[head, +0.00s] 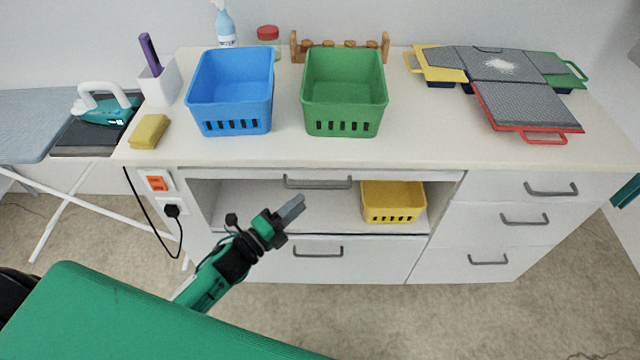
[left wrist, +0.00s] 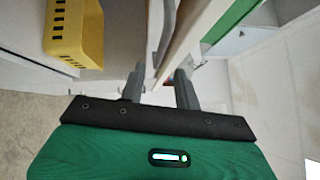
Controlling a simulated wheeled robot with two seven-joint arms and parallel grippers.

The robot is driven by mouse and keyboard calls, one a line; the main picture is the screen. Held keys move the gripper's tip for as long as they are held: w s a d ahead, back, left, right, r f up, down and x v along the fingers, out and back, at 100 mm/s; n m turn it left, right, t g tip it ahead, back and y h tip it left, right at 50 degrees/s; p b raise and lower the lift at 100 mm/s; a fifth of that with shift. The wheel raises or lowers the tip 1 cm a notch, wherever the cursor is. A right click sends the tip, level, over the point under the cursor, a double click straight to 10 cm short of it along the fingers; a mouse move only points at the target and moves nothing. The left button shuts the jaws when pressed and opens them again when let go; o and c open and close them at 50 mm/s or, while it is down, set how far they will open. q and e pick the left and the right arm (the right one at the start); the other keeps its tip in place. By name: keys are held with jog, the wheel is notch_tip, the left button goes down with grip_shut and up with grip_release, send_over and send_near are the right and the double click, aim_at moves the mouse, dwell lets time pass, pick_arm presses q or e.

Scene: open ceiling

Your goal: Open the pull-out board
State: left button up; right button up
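The pull-out board (head: 415,175) is a thin white strip just under the worktop, above the open shelf bay. It looks pushed in flush. Its grey bar handle (head: 318,183) is at the middle of its front; a grey bar that looks like this handle also shows in the left wrist view (left wrist: 168,28). My left gripper (head: 297,205) is just in front of and below the handle's left part, pointing at it. In the left wrist view its two fingers (left wrist: 160,84) are apart, with the handle beyond the tips and nothing visibly gripped. My right gripper is not visible.
A yellow basket (head: 393,203) stands in the bay below the board. Blue (head: 232,92) and green (head: 344,93) baskets stand on the worktop (head: 440,140). Handled drawers (head: 520,220) fill the right side. An ironing board (head: 30,115) stands left. Floor in front is clear.

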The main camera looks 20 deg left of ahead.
aim_at(319, 187)
pick_arm(q)
jog(key=shift+p+x, duration=0.6)
jog(key=shift+x, duration=3.45)
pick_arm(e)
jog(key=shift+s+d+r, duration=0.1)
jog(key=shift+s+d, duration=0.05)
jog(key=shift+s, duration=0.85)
pick_arm(q)
jog(key=shift+f, duration=0.1)
grip_shut()
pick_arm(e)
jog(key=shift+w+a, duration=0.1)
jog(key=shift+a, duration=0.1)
